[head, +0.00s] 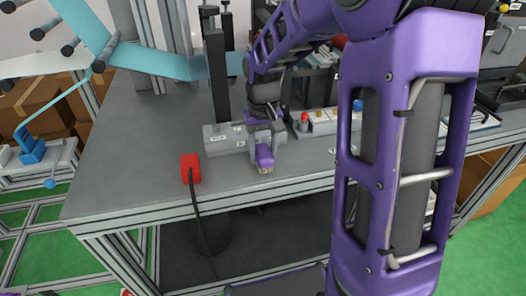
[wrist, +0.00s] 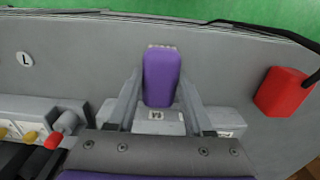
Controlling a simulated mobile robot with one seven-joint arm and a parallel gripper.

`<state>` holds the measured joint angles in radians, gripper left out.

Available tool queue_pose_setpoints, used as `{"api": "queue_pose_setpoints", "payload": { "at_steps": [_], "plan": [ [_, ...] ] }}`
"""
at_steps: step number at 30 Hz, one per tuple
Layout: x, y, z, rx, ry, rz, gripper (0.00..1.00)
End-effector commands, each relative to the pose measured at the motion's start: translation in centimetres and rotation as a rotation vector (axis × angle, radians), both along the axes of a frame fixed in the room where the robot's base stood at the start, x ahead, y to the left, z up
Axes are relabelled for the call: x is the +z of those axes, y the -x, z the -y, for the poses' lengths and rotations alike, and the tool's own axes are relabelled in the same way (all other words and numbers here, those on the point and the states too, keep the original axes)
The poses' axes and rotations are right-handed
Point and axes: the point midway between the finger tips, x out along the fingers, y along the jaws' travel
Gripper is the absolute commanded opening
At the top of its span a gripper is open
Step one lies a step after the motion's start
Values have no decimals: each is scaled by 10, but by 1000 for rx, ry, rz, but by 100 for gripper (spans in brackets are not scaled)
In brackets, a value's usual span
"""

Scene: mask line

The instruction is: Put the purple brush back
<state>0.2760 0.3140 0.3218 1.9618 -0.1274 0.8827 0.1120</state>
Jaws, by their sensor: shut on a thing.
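The purple brush (head: 264,158) is in my gripper (head: 263,145), over the front part of the grey table, in front of a grey labelled block (head: 225,138). In the wrist view the brush (wrist: 160,78) lies between the two grey fingers of my gripper (wrist: 160,88), which are shut on it. Its pale bristle end points to the table's front edge. The labelled block (wrist: 157,128) shows behind the brush and is partly hidden by my gripper. I cannot tell whether the brush touches the table.
A red box (head: 190,168) with a black cable stands at the table's front edge, left of my gripper; it also shows in the wrist view (wrist: 284,92). A red button (head: 304,121) and a control box (head: 325,123) stand to the right. The front strip of the table (head: 130,180) is mostly clear.

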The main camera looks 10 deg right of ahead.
Motion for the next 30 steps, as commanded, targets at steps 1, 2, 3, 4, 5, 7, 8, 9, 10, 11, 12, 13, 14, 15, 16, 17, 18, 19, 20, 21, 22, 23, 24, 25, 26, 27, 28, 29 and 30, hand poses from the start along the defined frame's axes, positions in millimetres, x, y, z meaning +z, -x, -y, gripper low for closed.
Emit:
{"api": "queue_pose_setpoints", "payload": {
  "at_steps": [1,2,3,4,5,7,8,9,10,11,12,13,14,15,16,17,18,19,20,21,22,23,24,25,26,27,28,29,30],
  "plan": [
    [0,0,0,0,0,0,0],
    [-1,0,0,0,0,0,0],
    [-3,0,0,0,0,0,0],
    [-4,0,0,0,0,0,0],
    [-4,0,0,0,0,0,53],
    [-3,0,0,0,0,0,66],
    [-3,0,0,0,0,0,71],
    [-3,0,0,0,0,0,78],
    [-3,0,0,0,0,0,81],
    [-3,0,0,0,0,0,81],
    [-3,0,0,0,0,0,81],
    [-3,0,0,0,0,0,81],
    [-3,0,0,0,0,0,81],
    [-3,0,0,0,0,0,81],
    [-3,0,0,0,0,0,81],
    [-3,0,0,0,0,0,81],
    [-2,0,0,0,0,0,81],
    [0,0,0,0,0,0,81],
    [2,0,0,0,0,1,81],
    [5,0,0,-1,0,1,81],
    [8,-1,0,-1,0,2,81],
    [13,-1,0,-1,1,3,81],
    [20,-1,0,-1,1,5,81],
    [25,-1,0,-2,0,4,81],
    [31,-1,0,-1,0,4,81],
    [41,-1,0,-1,0,5,81],
    [48,-1,0,0,1,6,81],
    [55,-1,0,0,1,6,81],
    [63,-1,0,0,1,5,81]
  ]
}}
